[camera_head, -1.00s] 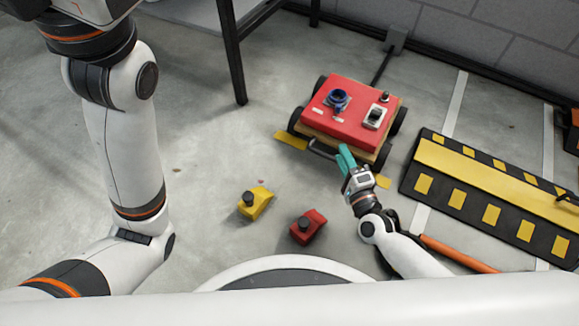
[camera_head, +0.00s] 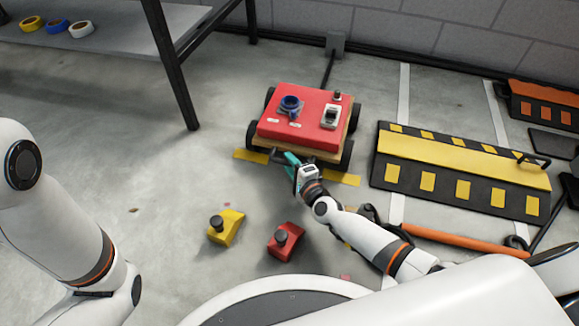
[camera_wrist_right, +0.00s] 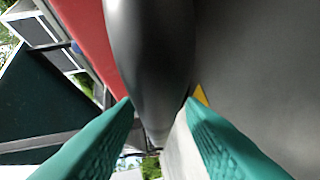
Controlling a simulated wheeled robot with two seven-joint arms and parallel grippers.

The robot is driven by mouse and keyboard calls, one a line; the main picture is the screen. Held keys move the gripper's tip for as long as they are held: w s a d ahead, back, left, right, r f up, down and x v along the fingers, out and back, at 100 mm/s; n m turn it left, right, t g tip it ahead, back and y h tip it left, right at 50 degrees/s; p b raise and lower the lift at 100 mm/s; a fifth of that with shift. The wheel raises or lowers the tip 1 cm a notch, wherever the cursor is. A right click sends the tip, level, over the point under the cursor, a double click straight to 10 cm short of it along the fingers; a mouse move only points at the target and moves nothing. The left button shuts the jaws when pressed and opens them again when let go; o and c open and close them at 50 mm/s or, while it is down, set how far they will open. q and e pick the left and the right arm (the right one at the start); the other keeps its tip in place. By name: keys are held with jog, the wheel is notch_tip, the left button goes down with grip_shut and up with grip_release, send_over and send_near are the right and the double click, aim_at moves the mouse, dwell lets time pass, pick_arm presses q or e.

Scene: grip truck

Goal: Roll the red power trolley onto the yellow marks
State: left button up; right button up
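The red power trolley (camera_head: 300,118) stands on the floor near the back wall, with a blue socket and a switch box on its top. Yellow floor marks lie just in front of its near wheels, one at the left (camera_head: 250,156) and one at the right (camera_head: 342,178). My right gripper (camera_head: 292,160) is at the trolley's front side. In the right wrist view its teal fingers (camera_wrist_right: 159,103) press on both sides of the dark, round handle bar (camera_wrist_right: 150,50). In the head view the gripper mostly hides this handle. My left gripper is out of view; only its arm shows.
A yellow block (camera_head: 227,229) and a red block (camera_head: 285,242), each with a dark knob, lie on the near floor. A black-and-yellow ramp (camera_head: 460,172) lies right of the trolley. An orange bar (camera_head: 450,238) lies nearer. A table (camera_head: 120,38) stands back left.

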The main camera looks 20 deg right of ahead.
jog(key=shift+w+a, duration=0.1)
jog(key=shift+w, duration=0.25)
grip_shut()
jog(key=shift+s, duration=0.1)
jog(key=s+a+p, duration=0.2)
jog(key=s, duration=0.1)
jog(key=shift+s+a, duration=0.4)
jog(key=shift+s, duration=0.15)
